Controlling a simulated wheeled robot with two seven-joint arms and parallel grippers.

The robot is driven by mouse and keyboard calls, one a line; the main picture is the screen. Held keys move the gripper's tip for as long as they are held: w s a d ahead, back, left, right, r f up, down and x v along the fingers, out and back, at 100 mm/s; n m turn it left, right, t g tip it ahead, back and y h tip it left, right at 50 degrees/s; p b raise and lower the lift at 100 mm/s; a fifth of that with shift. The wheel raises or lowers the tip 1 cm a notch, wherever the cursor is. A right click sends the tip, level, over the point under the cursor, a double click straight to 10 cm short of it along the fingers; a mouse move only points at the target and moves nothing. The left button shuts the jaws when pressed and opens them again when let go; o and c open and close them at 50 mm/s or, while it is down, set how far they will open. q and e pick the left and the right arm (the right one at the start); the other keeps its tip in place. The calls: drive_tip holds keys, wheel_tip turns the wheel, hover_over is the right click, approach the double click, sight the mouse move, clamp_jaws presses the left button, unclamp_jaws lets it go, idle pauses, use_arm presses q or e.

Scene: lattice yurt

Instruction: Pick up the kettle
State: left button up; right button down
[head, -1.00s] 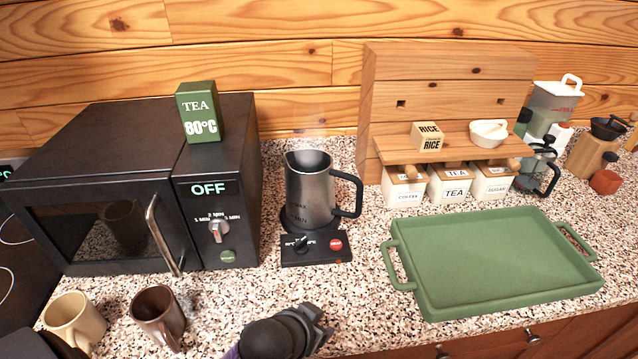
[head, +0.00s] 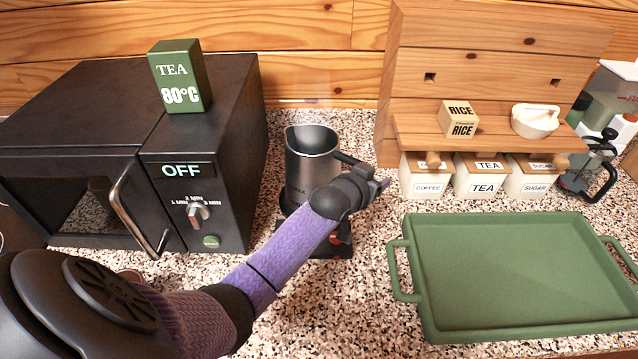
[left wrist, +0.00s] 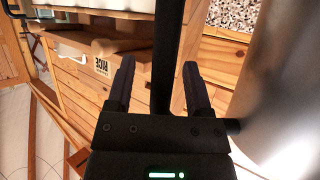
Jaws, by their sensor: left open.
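The kettle (head: 310,165) is a grey metal jug with a black handle, standing upright on its dark base (head: 330,246) right of the microwave. My left gripper (head: 376,186) is at the handle side of the kettle and hides most of the handle in the head view. In the left wrist view, the open fingers (left wrist: 159,64) stand on either side of the black handle (left wrist: 166,60), with a gap to each finger. The kettle's shiny body (left wrist: 285,95) fills the right of that view. My right gripper is not in view.
A black microwave (head: 85,140) with a green tea box (head: 181,76) on top stands left. A green tray (head: 520,275) lies right. Behind it, a wooden shelf (head: 415,133) stands over labelled canisters (head: 481,178). My left arm crosses the front counter.

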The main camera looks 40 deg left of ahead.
use_arm(q)
drive_tip(key=shift+w, duration=0.15)
clamp_jaws()
idle(1.3)
